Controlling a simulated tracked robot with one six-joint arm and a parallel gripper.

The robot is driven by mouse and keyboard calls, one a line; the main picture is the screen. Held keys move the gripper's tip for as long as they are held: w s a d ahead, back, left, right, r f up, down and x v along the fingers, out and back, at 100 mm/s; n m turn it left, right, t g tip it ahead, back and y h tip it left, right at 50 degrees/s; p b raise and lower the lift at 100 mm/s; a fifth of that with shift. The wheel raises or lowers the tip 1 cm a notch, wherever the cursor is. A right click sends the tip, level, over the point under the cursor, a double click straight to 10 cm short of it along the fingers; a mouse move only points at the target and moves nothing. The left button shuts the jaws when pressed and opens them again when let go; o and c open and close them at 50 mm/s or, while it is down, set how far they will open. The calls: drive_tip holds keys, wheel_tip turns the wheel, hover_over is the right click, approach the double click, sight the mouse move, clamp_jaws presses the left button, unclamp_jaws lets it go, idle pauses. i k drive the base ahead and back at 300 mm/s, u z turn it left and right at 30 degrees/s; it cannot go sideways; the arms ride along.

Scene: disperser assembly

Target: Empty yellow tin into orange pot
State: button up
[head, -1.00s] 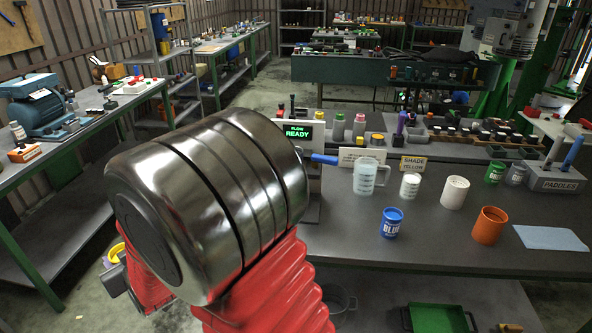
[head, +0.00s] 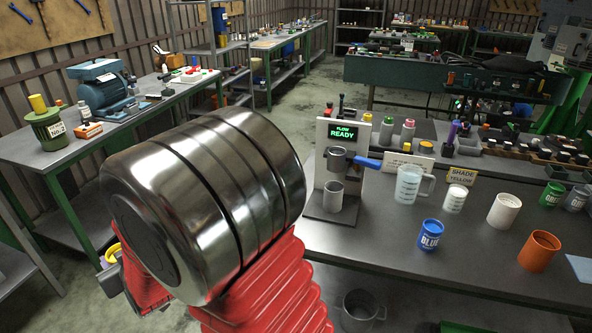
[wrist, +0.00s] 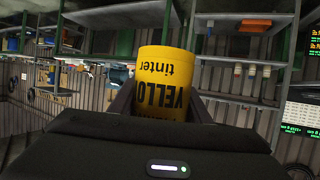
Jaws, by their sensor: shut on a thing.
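The yellow tin (wrist: 164,82), lettered yellow tinter, is held between the fingers of my gripper (wrist: 160,100) in the wrist view. Its lettering appears upside down there. I cannot tell how full it is. In the head view only a yellow bit of the tin (head: 112,252) shows at the lower left, beside my arm, which hides most of the gripper. The orange pot (head: 539,252) stands upright on the grey bench at the right, well apart from the gripper. Its mouth is open.
A blue tin (head: 430,235), a clear jug (head: 409,184), white pots (head: 504,210) and a machine reading ready (head: 357,132) stand on the bench (head: 400,268). A shade yellow sign (head: 460,179) is behind. The left bench (head: 60,155) holds a blue machine (head: 104,88).

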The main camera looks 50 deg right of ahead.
sight(540, 249)
drive_tip(key=u, duration=0.05)
drive_tip(key=k, duration=1.35)
drive_tip(key=z, duration=0.4)
